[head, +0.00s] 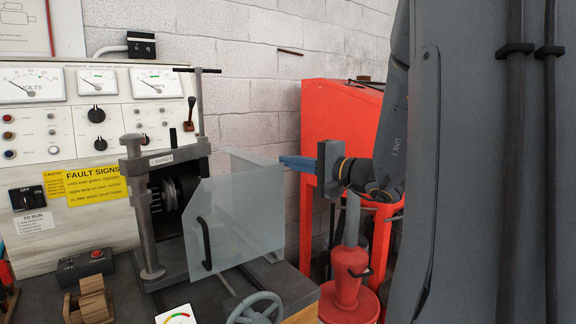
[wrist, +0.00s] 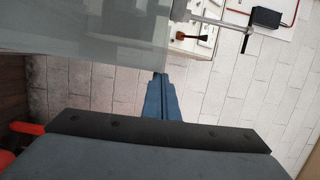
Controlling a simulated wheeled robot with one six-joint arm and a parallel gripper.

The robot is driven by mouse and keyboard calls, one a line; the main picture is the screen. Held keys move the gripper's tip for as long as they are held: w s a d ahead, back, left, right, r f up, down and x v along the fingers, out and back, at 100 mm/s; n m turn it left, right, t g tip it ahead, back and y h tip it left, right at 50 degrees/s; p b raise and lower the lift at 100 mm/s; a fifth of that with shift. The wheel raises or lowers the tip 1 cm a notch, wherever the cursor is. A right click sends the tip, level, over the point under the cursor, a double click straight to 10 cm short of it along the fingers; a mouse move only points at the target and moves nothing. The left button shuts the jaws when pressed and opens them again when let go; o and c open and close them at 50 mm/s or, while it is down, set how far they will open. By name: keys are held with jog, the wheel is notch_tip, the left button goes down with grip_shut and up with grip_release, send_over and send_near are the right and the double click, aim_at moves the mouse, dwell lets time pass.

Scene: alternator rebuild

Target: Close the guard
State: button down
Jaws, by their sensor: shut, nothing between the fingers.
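The guard (head: 240,222) is a translucent pale panel with a black handle (head: 205,243) near its left edge. It stands at the right side of the test stand, and the dark alternator part (head: 171,194) in the stand's frame is exposed to its left. My gripper (head: 283,161) is shut and empty, its blue fingers pointing left at the guard's upper right corner. In the wrist view the fingertips (wrist: 160,77) lie at the edge of the guard (wrist: 85,55), which fills the upper left. I cannot tell whether they touch it.
A grey handwheel (head: 256,308) stands at the bench front. A red cabinet (head: 335,125) and a red canister (head: 349,285) are behind and below my arm. A metal post frame (head: 138,200) and a gauge panel (head: 100,115) stand left. A block wall closes the back.

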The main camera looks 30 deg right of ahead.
jog(key=shift+s+a+f, duration=0.1)
jog(key=shift+a, duration=0.25)
jog(key=shift+d, duration=0.1)
jog(key=s+d+b, duration=0.3)
jog(key=s+d, duration=0.5)
jog(key=shift+s, duration=0.3)
jog(key=shift+d, duration=0.1)
